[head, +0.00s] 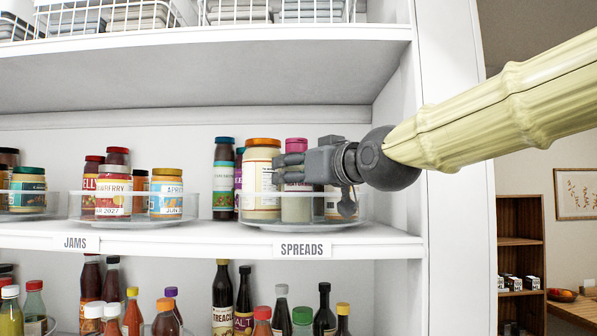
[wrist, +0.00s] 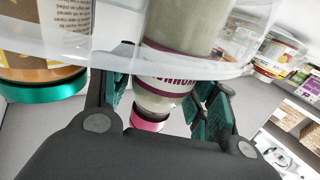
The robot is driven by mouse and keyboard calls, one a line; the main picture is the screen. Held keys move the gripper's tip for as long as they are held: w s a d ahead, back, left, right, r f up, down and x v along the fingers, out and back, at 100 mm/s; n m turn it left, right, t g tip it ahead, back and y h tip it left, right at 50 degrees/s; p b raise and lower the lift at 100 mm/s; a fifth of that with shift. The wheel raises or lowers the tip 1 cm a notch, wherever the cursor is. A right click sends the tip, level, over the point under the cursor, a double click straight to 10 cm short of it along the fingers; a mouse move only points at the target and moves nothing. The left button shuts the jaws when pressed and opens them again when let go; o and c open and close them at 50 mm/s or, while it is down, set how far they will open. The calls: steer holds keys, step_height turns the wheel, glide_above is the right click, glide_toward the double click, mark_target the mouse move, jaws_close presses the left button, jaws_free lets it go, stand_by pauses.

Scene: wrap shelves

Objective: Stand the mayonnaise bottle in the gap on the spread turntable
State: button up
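The mayonnaise bottle (head: 297,205), pale with a pink cap, stands upright on the clear spread turntable (head: 345,215) above the SPREADS label. It is between an orange-capped jar and another jar at the right. In the wrist view, which looks upside down, the bottle (wrist: 166,88) shows its dark red label band and pink cap. My gripper (head: 282,170) reaches in from the right at the bottle's upper part. In the wrist view my gripper's fingers (wrist: 165,105) are apart on both sides of the bottle, with slim gaps. The turntable's clear rim crosses the wrist view. The bottle's middle is partly hidden in the head view.
The jam turntable (head: 128,216) stands to the left. A shelf (head: 200,65) lies above, and a white upright panel (head: 447,250) closes the right side.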

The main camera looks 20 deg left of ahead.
steer(key=shift+o, duration=0.6)
steer(key=shift+r, duration=0.15)
steer(key=b+v, duration=0.1)
steer(key=v, duration=0.4)
steer(key=shift+s+d, duration=0.2)
steer(key=shift+d, duration=0.1)
steer(key=p+v, duration=0.3)
steer(key=v, duration=0.3)
steer(key=shift+p, duration=0.3)
